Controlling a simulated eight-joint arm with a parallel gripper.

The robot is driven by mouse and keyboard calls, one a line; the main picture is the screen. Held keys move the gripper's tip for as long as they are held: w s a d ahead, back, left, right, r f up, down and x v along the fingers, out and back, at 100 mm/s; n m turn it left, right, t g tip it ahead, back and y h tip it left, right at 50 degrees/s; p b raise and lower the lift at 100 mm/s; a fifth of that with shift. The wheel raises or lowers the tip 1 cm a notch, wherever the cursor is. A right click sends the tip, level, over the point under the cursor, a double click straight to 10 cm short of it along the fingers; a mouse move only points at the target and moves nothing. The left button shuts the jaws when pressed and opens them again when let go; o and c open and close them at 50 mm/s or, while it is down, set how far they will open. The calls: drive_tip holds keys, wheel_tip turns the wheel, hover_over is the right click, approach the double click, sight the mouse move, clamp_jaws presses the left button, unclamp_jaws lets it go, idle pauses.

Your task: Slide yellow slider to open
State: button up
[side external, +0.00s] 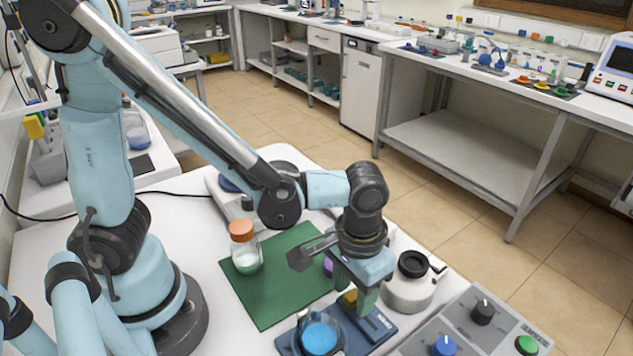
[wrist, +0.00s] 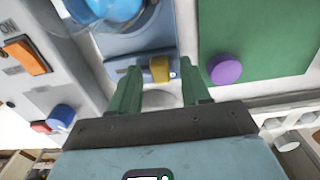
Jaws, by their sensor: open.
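The yellow slider (wrist: 160,69) is a small block on a blue device (wrist: 148,45). In the side view the slider (side external: 349,298) is partly hidden by my gripper, above the device's blue base (side external: 378,331). My gripper (wrist: 160,88) has its two green fingers spread, with nothing held. In the wrist view the slider appears in the gap between the fingertips, apart from both. In the side view my gripper (side external: 365,298) points down over the device; finger contact with the slider cannot be told. A round blue dish (side external: 320,338) sits at the device's front left.
A green mat (side external: 270,290) lies left of the device, with an orange-capped jar (side external: 246,250) and a purple round object (wrist: 225,69). A white, black-topped container (side external: 410,283) stands close right of my gripper. A grey control panel (side external: 465,325) with knobs stands front right.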

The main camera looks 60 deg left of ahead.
sight(375, 328)
clamp_jaws()
drive_tip(key=shift+d, duration=2.75)
unclamp_jaws()
drive_tip(key=shift+a, duration=0.1)
wheel_tip(375, 328, up, 12)
